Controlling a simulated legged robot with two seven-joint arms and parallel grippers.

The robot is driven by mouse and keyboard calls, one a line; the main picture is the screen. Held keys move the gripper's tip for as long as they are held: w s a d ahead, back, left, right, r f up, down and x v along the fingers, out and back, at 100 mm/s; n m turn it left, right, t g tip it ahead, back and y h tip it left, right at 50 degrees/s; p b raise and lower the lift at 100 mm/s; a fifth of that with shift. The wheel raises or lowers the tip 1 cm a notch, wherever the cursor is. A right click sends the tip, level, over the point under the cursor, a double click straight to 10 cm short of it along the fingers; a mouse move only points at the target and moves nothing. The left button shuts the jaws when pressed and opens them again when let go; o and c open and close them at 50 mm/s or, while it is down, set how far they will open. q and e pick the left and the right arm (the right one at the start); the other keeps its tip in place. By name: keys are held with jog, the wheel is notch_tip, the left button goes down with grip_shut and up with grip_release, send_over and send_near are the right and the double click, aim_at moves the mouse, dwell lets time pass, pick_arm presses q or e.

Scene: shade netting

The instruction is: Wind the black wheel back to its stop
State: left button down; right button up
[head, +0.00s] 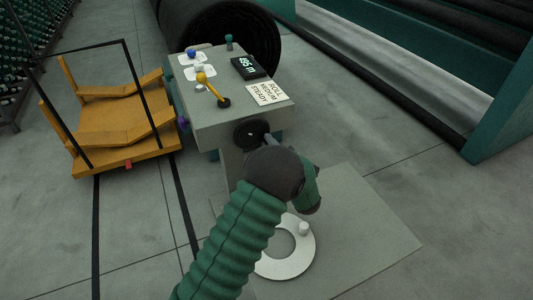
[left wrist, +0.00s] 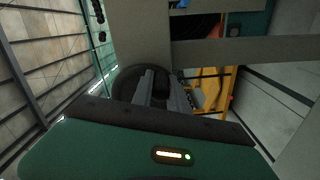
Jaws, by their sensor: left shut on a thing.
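The black wheel (head: 247,133) is on the front face of a grey console (head: 225,124), below its top edge. My left gripper (head: 268,139) reaches it from the front and is at its right side in the head view. In the left wrist view the two grey fingers of my left gripper (left wrist: 161,88) are closed around a dark grip (left wrist: 162,80) in front of the wheel (left wrist: 127,82). The fingers and grip hide part of the wheel. My right gripper is in neither view.
The console top carries a yellow lever (head: 212,88), a display reading about 195 m (head: 249,67) and a label card (head: 267,93). A yellow cart (head: 115,120) stands left. A dark roll (head: 222,35) lies behind. A pale ring (head: 300,262) is low in front.

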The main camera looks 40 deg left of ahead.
aim_at(252, 124)
pick_arm(q)
jog(key=r+n+b, duration=0.1)
jog(key=n+b, duration=0.2)
jog(key=b, duration=0.1)
jog(key=r+n+b, duration=0.1)
jog(key=n+b, duration=0.3)
jog(key=b, duration=0.1)
jog(key=r+n+b, duration=0.1)
jog(key=n+b, duration=0.3)
jog(key=shift+w+d+r+b, duration=0.1)
jog(key=shift+w+r+b, duration=0.1)
jog(key=shift+r+b, duration=0.15)
jog(key=s+r+n+b, duration=0.1)
jog(key=n+b, duration=0.2)
jog(key=b, duration=0.2)
jog(key=s+a+r+n+b, duration=0.1)
jog(key=n+b, duration=0.3)
jog(key=b, duration=0.2)
jog(key=s+n+b, duration=0.1)
jog(key=n+b, duration=0.3)
jog(key=b, duration=0.2)
jog(key=shift+s+a+r, duration=0.1)
jog(key=shift+a+r, duration=0.25)
jog(key=shift+r, duration=0.05)
jog(key=shift+s+a+r+n+b, duration=0.1)
jog(key=shift+s+r+n+b, duration=0.1)
jog(key=shift+n+b, duration=0.5)
jog(key=shift+s+a+r+n+b, duration=0.1)
jog(key=shift+s+n+b, duration=0.1)
jog(key=shift+n+b, duration=0.45)
